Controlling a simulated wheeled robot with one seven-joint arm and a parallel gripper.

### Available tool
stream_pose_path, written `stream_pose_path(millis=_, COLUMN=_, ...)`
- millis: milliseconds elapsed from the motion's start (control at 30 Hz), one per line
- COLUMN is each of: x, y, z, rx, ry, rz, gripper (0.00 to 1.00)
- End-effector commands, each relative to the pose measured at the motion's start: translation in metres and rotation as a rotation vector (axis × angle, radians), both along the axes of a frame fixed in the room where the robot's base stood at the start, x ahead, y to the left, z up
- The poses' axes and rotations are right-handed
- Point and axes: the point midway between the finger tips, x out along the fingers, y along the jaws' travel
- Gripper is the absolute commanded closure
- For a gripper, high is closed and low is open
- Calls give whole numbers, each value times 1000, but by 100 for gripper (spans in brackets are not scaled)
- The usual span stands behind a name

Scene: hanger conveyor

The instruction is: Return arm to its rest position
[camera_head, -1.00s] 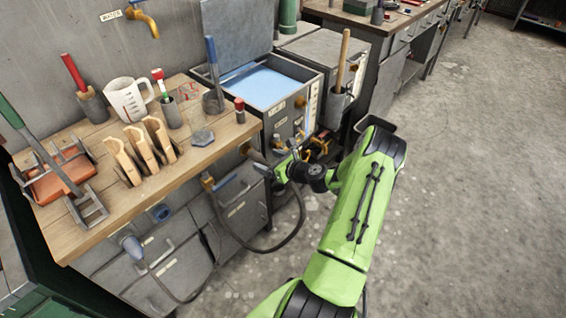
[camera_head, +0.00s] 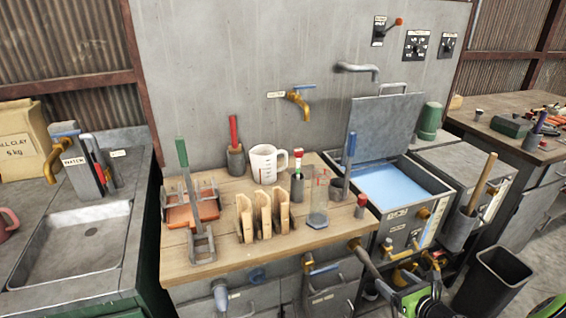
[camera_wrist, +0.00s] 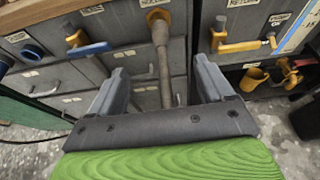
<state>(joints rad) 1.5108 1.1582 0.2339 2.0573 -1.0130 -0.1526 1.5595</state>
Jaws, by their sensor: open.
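My gripper (camera_wrist: 160,78) shows in the wrist view with its two grey fingers spread wide apart. Nothing is held between them. A grey hose or pipe under a brass fitting (camera_wrist: 158,18) runs down behind the gap, and I cannot tell how far off it is. In the head view only a small green piece of my arm (camera_head: 418,300) shows at the bottom edge, low in front of the cabinets.
A black bin (camera_head: 492,283) stands at right. A sink (camera_head: 75,240) is at left.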

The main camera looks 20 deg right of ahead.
Motion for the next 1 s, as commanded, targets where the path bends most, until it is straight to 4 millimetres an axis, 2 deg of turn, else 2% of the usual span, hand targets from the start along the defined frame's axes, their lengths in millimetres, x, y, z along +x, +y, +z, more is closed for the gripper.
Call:
stream_pose_path(millis=67, x=4, y=5, z=5, rx=-26, ry=8, rz=29, gripper=19)
stream_pose_path(millis=167, x=20, y=34, z=29, rx=-187, ry=63, rz=207, gripper=19)
stream_pose_path(millis=300, x=38, y=108, z=84, rx=-598, ry=166, rz=649, gripper=19)
stream_pose_path(millis=467, x=26, y=183, z=146, rx=-1065, ry=226, rz=1116, gripper=19)
stream_pose_path(millis=567, x=5, y=222, z=187, rx=-1344, ry=231, rz=1369, gripper=19)
stream_pose_path(millis=700, x=-38, y=266, z=243, rx=-1708, ry=204, rz=1658, gripper=19)
stream_pose_path(millis=800, x=-77, y=289, z=279, rx=-1947, ry=155, rz=1819, gripper=19)
stream_pose_path(millis=900, x=-118, y=301, z=305, rx=-2150, ry=86, rz=1935, gripper=19)
stream_pose_path(millis=1000, x=-148, y=305, z=318, rx=-2284, ry=15, rz=2004, gripper=19)
